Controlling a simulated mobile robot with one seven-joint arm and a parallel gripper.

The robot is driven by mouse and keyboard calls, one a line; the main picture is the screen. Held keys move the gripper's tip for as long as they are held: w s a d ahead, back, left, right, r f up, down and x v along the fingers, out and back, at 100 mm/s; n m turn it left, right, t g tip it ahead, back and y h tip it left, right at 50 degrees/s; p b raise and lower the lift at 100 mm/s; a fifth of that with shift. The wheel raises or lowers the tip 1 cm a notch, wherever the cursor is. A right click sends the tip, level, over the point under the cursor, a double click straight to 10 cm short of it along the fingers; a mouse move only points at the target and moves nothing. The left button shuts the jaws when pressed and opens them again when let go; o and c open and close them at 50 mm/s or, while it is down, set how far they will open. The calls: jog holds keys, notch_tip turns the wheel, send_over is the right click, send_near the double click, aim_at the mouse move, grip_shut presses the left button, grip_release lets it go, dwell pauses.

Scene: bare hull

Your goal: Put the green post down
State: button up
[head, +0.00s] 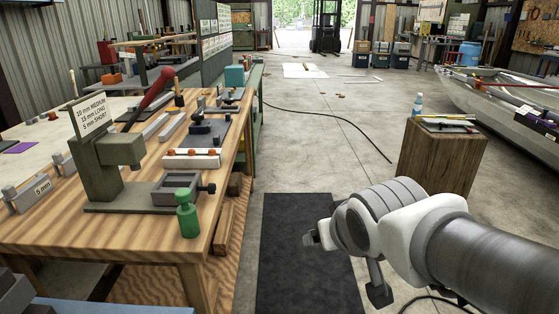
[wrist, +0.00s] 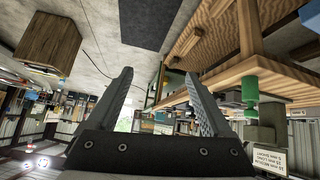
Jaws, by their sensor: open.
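The green post (head: 188,213) stands upright on the wooden workbench (head: 60,222), close to its front right corner, just in front of a small grey vise. It has a narrow neck and a rounded knob on top. It also shows upside down in the wrist view (wrist: 250,91), to the right of my fingers. My gripper (wrist: 158,75) is open, with nothing between its fingers. In the head view it is right of the bench, over the floor and dark mat, well apart from the post.
A green-grey press (head: 105,160) with a red-handled lever stands left of the post. A vise (head: 178,188) and a white block with orange knobs (head: 191,159) are behind it. A wooden pedestal (head: 441,157) stands at the right. The dark mat (head: 300,225) on the floor is clear.

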jog(key=s+d+m+g, duration=0.1)
jog(key=s+g, duration=0.2)
jog(key=s, duration=0.7)
jog(key=shift+d+f, duration=0.2)
jog(key=shift+d, duration=0.15)
jog(key=shift+s, duration=0.1)
notch_tip(320, 180, up, 20)
jog(key=p, duration=1.9)
jog(key=shift+f, duration=0.35)
jog(key=c, duration=0.5)
jog(key=shift+a, duration=0.15)
jog(key=shift+c, duration=0.2)
